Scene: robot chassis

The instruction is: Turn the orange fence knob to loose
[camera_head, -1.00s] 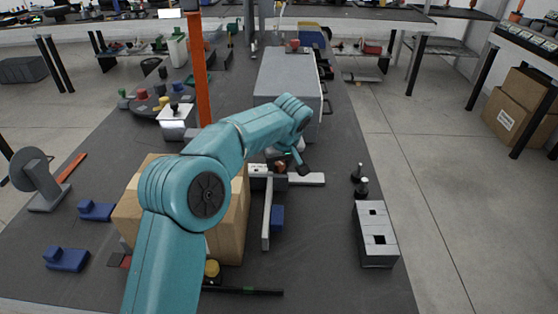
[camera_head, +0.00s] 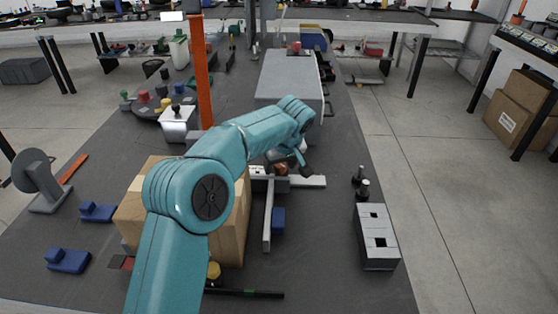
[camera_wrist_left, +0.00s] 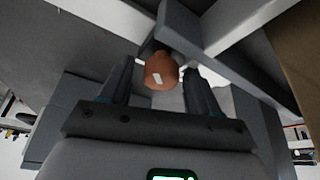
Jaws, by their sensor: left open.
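The orange fence knob (camera_wrist_left: 161,72) shows in the left wrist view with a pale mark on its face. It sits between the two dark fingers of my left gripper (camera_wrist_left: 160,88), with gaps on both sides. In the head view the knob (camera_head: 281,170) is a small brownish-orange shape on the fence assembly, partly hidden by my left gripper (camera_head: 290,165). The light grey fence bar (camera_head: 268,215) runs toward the front of the table. My left gripper is open around the knob. My right gripper is not in view.
A cardboard box (camera_head: 235,225) stands left of the fence, partly behind my left arm. A blue block (camera_head: 279,220) is beside the bar. A grey block with square holes (camera_head: 376,236) stands at the right table edge. Blue clamps (camera_head: 68,260) lie at left.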

